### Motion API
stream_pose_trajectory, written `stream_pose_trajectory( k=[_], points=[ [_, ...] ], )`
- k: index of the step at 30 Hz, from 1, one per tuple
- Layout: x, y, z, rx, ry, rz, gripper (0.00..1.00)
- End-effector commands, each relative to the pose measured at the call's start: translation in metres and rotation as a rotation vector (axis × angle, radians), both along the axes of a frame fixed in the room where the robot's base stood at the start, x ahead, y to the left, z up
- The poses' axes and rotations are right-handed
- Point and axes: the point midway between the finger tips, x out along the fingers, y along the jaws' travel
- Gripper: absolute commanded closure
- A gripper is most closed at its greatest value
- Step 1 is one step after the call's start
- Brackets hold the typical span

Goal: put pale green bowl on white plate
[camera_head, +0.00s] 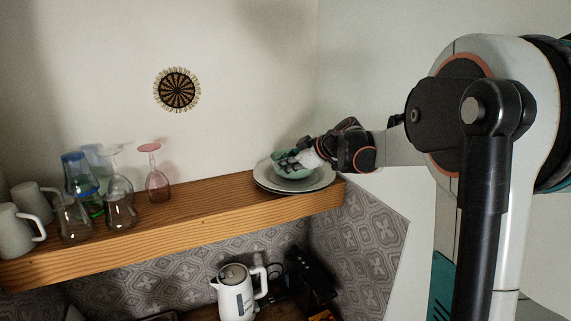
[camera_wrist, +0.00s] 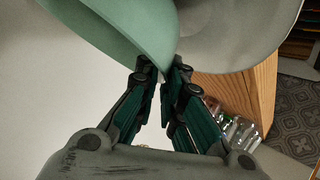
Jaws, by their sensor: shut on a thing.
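The pale green bowl (camera_head: 284,170) is over the white plate (camera_head: 263,182) at the right end of the wooden shelf in the head view. My gripper (camera_head: 300,158) is shut on the bowl's rim, with my arm reaching in from the right. In the wrist view the bowl (camera_wrist: 135,22) fills the upper left and its rim lies between the fingertips of my gripper (camera_wrist: 163,72). The plate (camera_wrist: 235,45) shows beside and beyond it. I cannot tell whether the bowl touches the plate.
The wooden shelf (camera_head: 200,213) also holds a pink stemmed glass (camera_head: 156,182), clear glasses (camera_head: 117,203) and pale mugs (camera_head: 18,228) to the left. A white kettle (camera_head: 236,294) stands below the shelf. The shelf is clear between the pink glass and the plate.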

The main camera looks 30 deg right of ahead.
Motion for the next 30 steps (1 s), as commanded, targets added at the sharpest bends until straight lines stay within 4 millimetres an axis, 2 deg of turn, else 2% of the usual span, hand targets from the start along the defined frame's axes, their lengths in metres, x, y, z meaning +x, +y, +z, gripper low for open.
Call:
stream_pose_trajectory(
  k=[7,8,10,23,30],
  points=[
    [0.000,0.000,-0.001,0.000,0.000,0.000,1.00],
    [0.000,0.000,-0.002,0.000,0.001,0.000,0.86],
    [0.000,0.000,-0.001,0.000,0.001,0.000,0.71],
    [-0.005,-0.002,0.002,0.000,0.001,-0.001,0.71],
    [-0.035,-0.017,0.023,0.001,0.001,-0.003,0.71]
  ],
)
